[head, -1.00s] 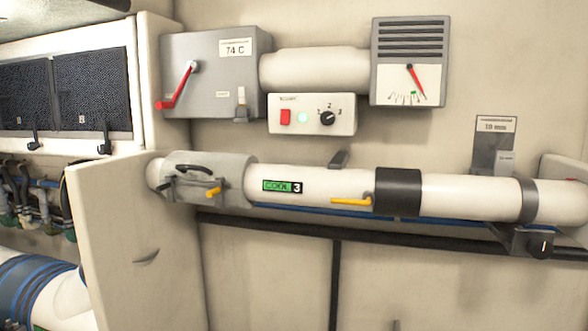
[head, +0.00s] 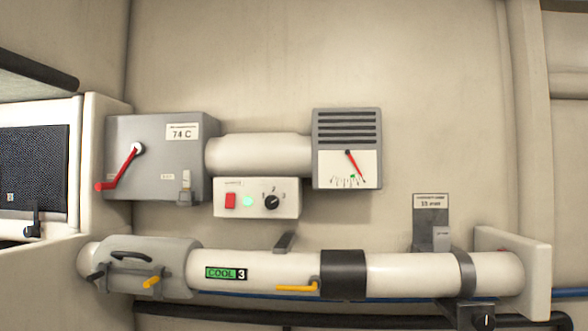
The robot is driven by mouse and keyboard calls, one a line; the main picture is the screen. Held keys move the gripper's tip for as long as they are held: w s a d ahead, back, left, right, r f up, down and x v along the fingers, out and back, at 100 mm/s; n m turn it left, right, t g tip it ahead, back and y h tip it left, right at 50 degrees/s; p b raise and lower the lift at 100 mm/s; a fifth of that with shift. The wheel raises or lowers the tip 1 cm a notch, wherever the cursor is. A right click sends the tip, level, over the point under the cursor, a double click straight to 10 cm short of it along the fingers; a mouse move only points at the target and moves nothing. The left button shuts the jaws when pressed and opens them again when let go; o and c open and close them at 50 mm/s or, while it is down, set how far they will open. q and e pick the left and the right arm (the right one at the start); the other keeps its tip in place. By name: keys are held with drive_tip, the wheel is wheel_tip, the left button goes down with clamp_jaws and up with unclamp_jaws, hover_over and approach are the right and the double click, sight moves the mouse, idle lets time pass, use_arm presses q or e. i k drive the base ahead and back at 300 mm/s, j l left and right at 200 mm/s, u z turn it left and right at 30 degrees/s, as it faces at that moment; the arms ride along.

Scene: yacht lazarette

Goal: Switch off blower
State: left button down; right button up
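The blower control box (head: 256,198) is a white panel on the wall, under a white duct (head: 258,154). A grey box (head: 150,158) labelled 74 C with a red lever (head: 120,168) joins the duct's left end. A grey vent with a gauge (head: 347,149) is at its right end; its red needle points down and right. Neither of my grippers shows in the head view.
A white pipe (head: 395,272) marked COOL 3 runs below the control box, with yellow handles (head: 298,288) and a grey clamp housing (head: 140,264). A white cabinet with dark mesh panels (head: 32,170) stands at left. The wall above is bare.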

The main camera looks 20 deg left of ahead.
sight(230, 197)
drive_tip(key=j+u, duration=0.15)
drive_tip(key=u, duration=0.25)
drive_tip(key=j+u, duration=0.15)
drive_tip(key=u, duration=0.25)
drive_tip(key=j+u, duration=0.15)
drive_tip(key=u, duration=0.3)
drive_tip(key=j+u, duration=0.15)
drive_tip(key=u, duration=0.25)
